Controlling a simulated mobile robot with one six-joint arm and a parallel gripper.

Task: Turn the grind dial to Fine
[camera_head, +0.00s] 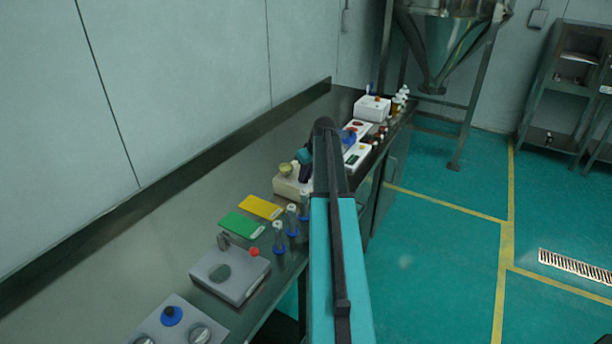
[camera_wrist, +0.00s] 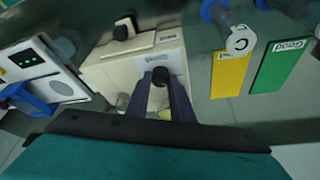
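A beige machine (camera_wrist: 100,72) stands on the bench, and it also shows in the head view (camera_head: 285,187). A round black knob (camera_wrist: 160,76) sits on its face beside a pale printed label; I take it for the grind dial. The label's words are too small to read. My gripper (camera_wrist: 161,84) is at this knob, with one dark finger on each side of it. Whether the fingers touch the knob is unclear. In the head view my gripper (camera_head: 305,165) is over the machine, partly hidden by my arm. A second black knob or lever (camera_wrist: 123,30) is on the machine.
A yellow card (camera_wrist: 229,72) and a green card (camera_wrist: 277,65) marked "Good" lie beside the machine, near several blue-based vials (camera_head: 279,236). A white panel device (camera_wrist: 40,65) stands close on the other side. A grey device (camera_head: 230,273) is nearer on the bench.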

